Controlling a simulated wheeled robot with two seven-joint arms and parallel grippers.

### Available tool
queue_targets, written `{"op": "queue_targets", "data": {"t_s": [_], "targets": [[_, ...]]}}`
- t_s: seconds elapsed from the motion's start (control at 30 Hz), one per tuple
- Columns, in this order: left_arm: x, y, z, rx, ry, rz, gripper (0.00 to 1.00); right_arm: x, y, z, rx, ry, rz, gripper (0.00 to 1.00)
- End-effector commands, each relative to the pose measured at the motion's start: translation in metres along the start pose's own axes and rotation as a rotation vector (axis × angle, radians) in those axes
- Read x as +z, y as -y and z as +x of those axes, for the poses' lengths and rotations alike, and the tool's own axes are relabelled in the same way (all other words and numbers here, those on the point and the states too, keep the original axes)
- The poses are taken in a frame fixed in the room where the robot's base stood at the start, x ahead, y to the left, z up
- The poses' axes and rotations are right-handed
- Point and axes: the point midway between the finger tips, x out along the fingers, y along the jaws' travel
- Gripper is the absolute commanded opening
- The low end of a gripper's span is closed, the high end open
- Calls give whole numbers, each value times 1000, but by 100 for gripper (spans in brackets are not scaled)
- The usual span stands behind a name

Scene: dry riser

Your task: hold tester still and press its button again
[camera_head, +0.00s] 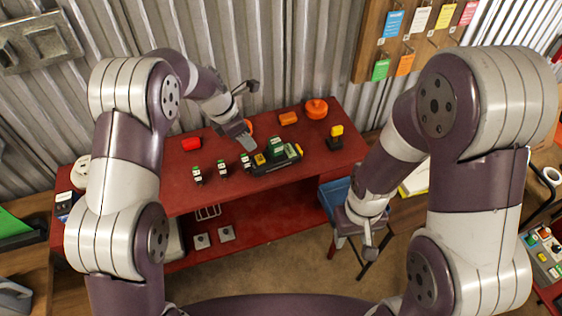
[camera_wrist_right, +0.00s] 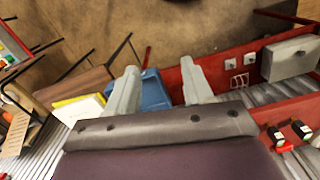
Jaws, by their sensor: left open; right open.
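On the red bench (camera_head: 180,198), a green and black device with a yellow part, which looks like the tester (camera_head: 280,157), stands right of the middle. I cannot make out its button. My left gripper (camera_head: 245,141) is open just behind and left of the device; I cannot tell whether it touches it.
A red piece (camera_head: 192,144), an orange block (camera_head: 288,118), an orange round object (camera_head: 316,108) and a yellow-and-black object (camera_head: 336,136) stand on the bench. A blue bin (camera_head: 335,194) is right of the bench, near my right gripper. The bench's front left is clear.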

Motion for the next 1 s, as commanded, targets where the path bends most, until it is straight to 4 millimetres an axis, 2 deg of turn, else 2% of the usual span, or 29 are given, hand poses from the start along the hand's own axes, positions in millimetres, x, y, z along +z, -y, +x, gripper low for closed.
{"op": "queue_targets", "data": {"t_s": [0.03, 0.1, 0.2, 0.23, 0.3, 0.37, 0.5, 0.63, 0.77, 1.0], "targets": [[0, 0, 0, 1, 0, 1, 43, -13, 8, 31, 1, -41, -52, 51], [0, 0, 0, 1, 0, 2, 43, -40, 20, 63, -8, -176, -113, 51], [0, 0, -1, 1, 0, 3, 43, -78, 39, 90, -39, -406, -180, 51], [0, 0, -1, 1, 0, 3, 43, -89, 45, 92, -51, -480, -195, 51], [0, 0, -1, 1, -1, 3, 43, -114, 56, 90, -80, -653, -217, 51], [0, 0, -1, 1, -1, 4, 43, -132, 64, 80, -102, -796, -227, 51], [0, 0, 0, 1, -1, 4, 43, -168, 73, 37, -136, -1077, -230, 51], [0, 0, 0, 1, -1, 4, 43, -180, 76, 16, -148, -1194, -228, 51], [0, 0, 0, 1, -1, 4, 43, -196, 80, 17, -150, -1217, -228, 51], [0, 0, 0, 1, -1, 5, 43, -249, 94, 38, -149, -1215, -228, 51]]}}
